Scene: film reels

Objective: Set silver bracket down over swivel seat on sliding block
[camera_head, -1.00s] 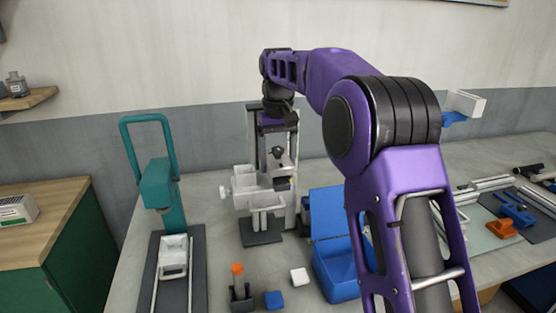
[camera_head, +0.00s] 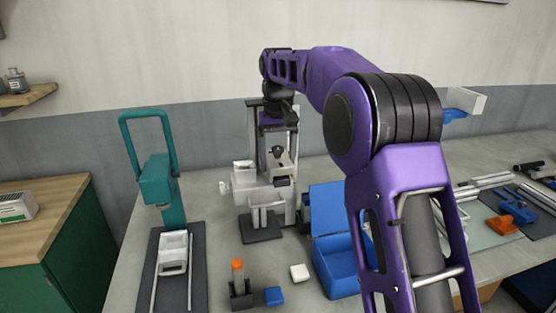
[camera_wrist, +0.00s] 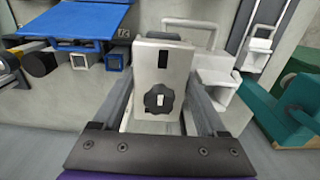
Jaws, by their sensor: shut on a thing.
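My gripper (camera_head: 279,140) is shut on a silver bracket (camera_head: 284,161), a pale plate with a black knob. In the wrist view its plate (camera_wrist: 164,70) stands between my two dark fingers (camera_wrist: 160,105), with the knob at its lower part. It is held at a pale stand (camera_head: 292,196) with upright columns. A white block-like part (camera_head: 250,190) with a side knob lies directly beside and below the bracket. It also shows in the wrist view (camera_wrist: 215,82). I cannot tell which part is the swivel seat, or whether the bracket touches it.
A teal handled device (camera_head: 157,182) stands left, with a silver box (camera_head: 173,243) on its railed base. An open blue box (camera_head: 341,275) stands right of the stand. A holder with an orange-topped piece (camera_head: 238,272), a blue block (camera_head: 273,296) and a white block (camera_head: 299,273) are in front.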

